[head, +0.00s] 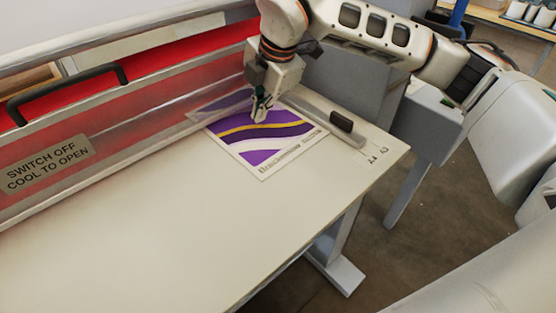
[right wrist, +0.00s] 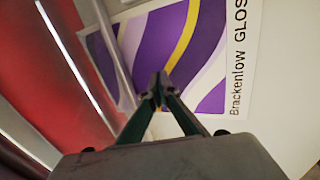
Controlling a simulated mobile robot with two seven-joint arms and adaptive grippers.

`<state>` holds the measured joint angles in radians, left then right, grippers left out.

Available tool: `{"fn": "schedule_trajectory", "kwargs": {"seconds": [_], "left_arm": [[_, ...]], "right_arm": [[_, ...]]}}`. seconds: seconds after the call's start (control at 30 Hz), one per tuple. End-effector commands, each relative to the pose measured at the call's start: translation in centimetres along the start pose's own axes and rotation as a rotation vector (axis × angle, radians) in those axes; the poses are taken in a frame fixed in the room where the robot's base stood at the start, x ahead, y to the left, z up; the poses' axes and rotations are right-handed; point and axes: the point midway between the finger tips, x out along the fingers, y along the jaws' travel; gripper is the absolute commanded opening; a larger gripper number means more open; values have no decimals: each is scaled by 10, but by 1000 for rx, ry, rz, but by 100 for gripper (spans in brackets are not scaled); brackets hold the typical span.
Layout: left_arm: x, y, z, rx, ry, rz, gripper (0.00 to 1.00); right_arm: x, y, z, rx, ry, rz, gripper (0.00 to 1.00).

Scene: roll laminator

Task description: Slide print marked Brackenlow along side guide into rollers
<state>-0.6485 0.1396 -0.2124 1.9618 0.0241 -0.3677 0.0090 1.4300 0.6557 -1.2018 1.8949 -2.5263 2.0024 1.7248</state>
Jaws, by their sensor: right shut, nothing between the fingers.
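The print marked Brackenlow (head: 282,148), purple, white and gold with a white border, lies flat on the feed table. Its lettering shows in the right wrist view (right wrist: 237,72). Its far end reaches under the lower edge of the clear front shield (head: 160,137). Its right edge lies along or close to the side guide (head: 318,112), a pale rail with a black knob; I cannot tell if they touch. My right gripper (head: 260,116) is shut and empty, fingertips pointing down at the print (right wrist: 160,76), on or just above it. The rollers are hidden. My left gripper is out of view.
The red-backed cover has a black handle (head: 68,92) and a label, "SWITCH OFF COOL TO OPEN" (head: 48,164). The pale feed table (head: 150,225) is bare left and in front of the print. Its right corner has size marks.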

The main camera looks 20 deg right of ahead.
Motion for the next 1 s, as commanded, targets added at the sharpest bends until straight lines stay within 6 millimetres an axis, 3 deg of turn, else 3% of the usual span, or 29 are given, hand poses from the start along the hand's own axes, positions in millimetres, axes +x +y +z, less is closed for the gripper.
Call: {"fn": "schedule_trajectory", "kwargs": {"seconds": [1.0], "left_arm": [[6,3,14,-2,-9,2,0]], "right_arm": [[17,-6,0,0,-1,0,0]]}}
